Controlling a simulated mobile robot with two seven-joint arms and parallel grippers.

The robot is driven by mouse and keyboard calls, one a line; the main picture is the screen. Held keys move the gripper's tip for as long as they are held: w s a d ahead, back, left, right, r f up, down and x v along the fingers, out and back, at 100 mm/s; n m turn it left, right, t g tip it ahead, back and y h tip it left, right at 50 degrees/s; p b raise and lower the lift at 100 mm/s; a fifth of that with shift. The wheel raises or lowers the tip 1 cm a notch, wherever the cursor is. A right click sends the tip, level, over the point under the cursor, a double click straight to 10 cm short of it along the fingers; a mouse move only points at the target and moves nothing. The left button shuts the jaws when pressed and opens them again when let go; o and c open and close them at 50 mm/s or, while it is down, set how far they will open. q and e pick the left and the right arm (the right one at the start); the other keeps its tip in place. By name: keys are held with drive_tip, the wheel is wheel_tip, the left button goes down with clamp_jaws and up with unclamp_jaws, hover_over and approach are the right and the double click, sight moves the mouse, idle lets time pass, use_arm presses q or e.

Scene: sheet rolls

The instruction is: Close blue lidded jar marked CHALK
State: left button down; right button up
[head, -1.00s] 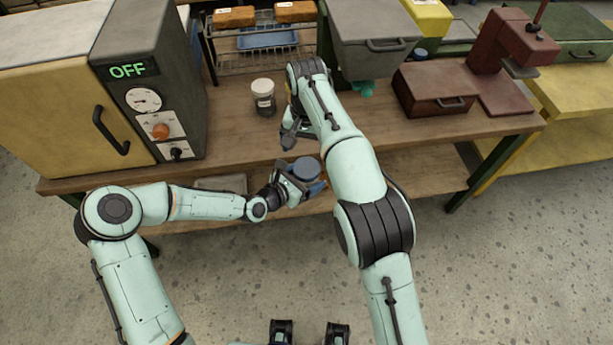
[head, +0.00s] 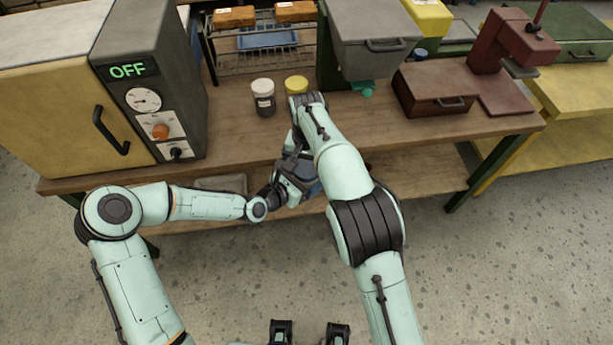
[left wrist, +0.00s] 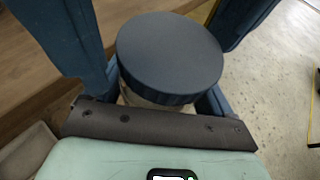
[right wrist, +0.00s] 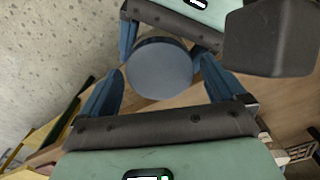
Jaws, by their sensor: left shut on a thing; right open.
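The jar with the dark blue lid (left wrist: 170,58) stands between the fingers of my left gripper (head: 292,188), held in front of the bench edge. Its lid sits on top of the pale body; I cannot tell whether it is tight, and no CHALK marking shows. My right gripper (head: 300,150) is above the jar and mostly hides it in the head view. In the right wrist view the round lid (right wrist: 160,70) lies between the open fingers of my right gripper (right wrist: 162,78), with gaps at its sides. My left gripper shows behind it.
A white-lidded jar (head: 263,97) and a yellow-lidded jar (head: 297,86) stand on the wooden bench (head: 230,135) behind my grippers. A grey oven-like machine reading OFF (head: 150,85) is at left. A grey bin (head: 370,45) and a dark red press (head: 435,90) are at right.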

drive_tip(key=c, duration=1.1)
drive_tip(key=o, duration=1.2)
drive_tip(key=shift+c, duration=0.2)
wheel_tip(320, 180, up, 12)
